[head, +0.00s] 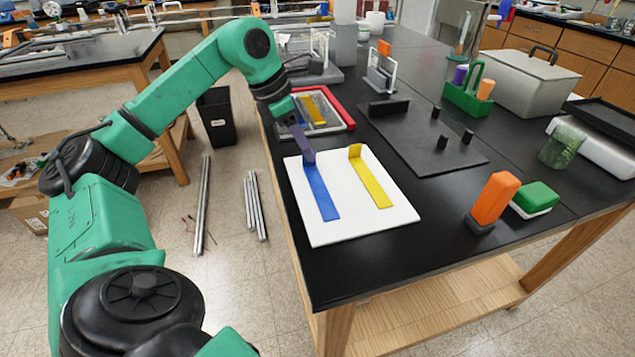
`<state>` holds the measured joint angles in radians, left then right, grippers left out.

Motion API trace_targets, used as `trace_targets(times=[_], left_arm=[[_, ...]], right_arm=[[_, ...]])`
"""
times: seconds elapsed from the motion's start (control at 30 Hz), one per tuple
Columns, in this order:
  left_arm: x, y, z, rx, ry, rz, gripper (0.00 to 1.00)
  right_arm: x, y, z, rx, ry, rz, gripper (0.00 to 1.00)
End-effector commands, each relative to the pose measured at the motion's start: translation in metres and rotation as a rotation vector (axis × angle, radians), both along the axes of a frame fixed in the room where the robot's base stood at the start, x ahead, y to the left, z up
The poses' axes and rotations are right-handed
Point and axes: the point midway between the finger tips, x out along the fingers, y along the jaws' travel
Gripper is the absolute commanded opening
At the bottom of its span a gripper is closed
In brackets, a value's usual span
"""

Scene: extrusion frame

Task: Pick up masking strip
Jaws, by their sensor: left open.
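A white board (395,222) lies on the black table near its left edge. A flat blue strip (323,192) and a flat yellow strip (372,182) lie on it, roughly side by side. The yellow strip has a raised tab at its far end. I cannot tell which one is the masking strip. My left gripper (303,145) is open and points down at the far end of the blue strip. It hides part of that end, and I cannot tell whether it touches the strip. My right gripper is not in view.
A red-rimmed tray (345,113) with another yellow piece (313,109) is behind the board. A dark plate with black posts (425,140) lies to the right. An orange block (493,198) and a green-and-white block (535,199) stand at front right. The table's front is clear.

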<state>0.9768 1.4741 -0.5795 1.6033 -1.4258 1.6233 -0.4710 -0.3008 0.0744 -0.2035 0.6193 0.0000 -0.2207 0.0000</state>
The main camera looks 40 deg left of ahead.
Motion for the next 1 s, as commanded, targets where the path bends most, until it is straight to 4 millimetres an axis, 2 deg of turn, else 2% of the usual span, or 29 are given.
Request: trace_targets(times=[0.03, 0.13, 0.37, 0.4, 0.47, 0.5, 0.87, 1.0], left_arm=[[0.002, -0.002, -0.011, 0.000, 0.005, 0.000, 0.42], [0.007, -0.006, -0.023, 0.000, 0.002, 0.001, 0.42], [0.008, -0.006, -0.026, 0.000, 0.000, 0.000, 0.42], [0.008, -0.006, -0.026, 0.001, 0.001, 0.000, 0.27], [0.008, -0.006, -0.026, 0.001, 0.001, 0.000, 0.04], [0.008, -0.006, -0.026, 0.001, 0.001, 0.000, 0.00], [0.008, -0.006, -0.024, 0.000, 0.000, 0.000, 0.00], [0.009, -0.006, -0.011, -0.001, -0.001, 0.000, 0.00]], right_arm=[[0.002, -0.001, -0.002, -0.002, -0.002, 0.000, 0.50], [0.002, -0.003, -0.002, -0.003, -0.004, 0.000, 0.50], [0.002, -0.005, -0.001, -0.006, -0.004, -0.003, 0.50], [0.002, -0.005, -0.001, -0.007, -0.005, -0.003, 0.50], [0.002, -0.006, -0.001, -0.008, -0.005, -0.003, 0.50], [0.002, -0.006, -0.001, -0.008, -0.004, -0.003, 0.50], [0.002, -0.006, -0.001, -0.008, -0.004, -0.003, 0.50], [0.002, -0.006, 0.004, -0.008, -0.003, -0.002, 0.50]])
